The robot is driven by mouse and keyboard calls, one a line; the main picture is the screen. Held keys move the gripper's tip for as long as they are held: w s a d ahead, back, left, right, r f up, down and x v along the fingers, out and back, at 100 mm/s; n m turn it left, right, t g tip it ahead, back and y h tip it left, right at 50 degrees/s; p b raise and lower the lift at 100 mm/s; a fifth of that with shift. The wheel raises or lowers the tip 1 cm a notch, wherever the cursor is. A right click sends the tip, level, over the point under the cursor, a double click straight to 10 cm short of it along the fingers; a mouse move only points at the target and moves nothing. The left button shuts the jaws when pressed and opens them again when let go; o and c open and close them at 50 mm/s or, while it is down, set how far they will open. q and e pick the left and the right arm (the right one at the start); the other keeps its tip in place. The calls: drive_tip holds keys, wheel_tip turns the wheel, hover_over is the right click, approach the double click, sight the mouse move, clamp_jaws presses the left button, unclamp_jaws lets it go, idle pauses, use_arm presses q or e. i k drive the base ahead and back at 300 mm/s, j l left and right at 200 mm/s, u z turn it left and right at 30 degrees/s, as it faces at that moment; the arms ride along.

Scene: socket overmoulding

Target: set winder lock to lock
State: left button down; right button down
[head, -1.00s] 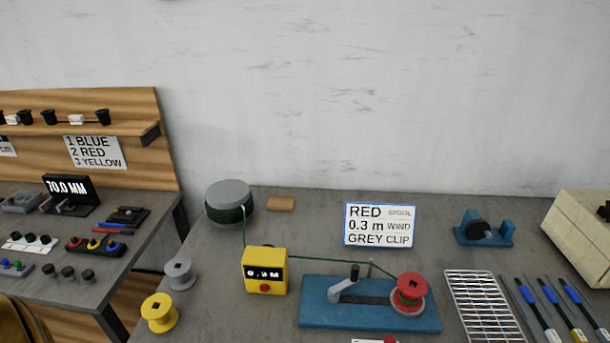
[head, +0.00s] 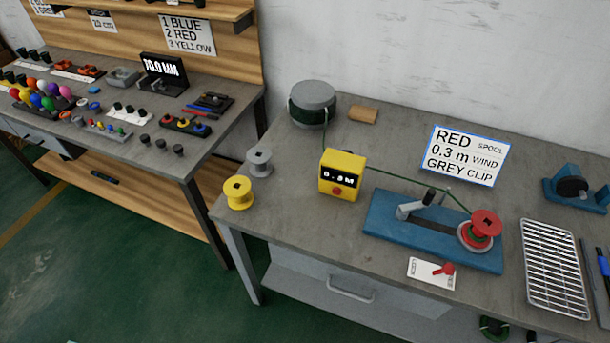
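The winder (head: 384,236) is a blue base on the grey table, with a grey crank arm (head: 411,208) topped by a black knob. A red spool (head: 486,223) sits at its right end with green wire wound on it. In front of the winder lies a white lock plate (head: 421,272) with a red lever (head: 445,269) at its right part. The plate's lettering is too small to read surely. A green wire runs from the drum through the yellow meter (head: 342,176) to the spool. Neither of my grippers is in view.
A grey-green drum (head: 313,104), a yellow spool (head: 238,193) and a grey spool (head: 260,162) stand at the left. A sign (head: 465,156) reads red spool, 0.3 m wind, grey clip. A wire rack (head: 555,268) lies at the right. Bare table lies around the lock plate.

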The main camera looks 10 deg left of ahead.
sight(448, 269)
drive_tip(key=z, duration=1.1)
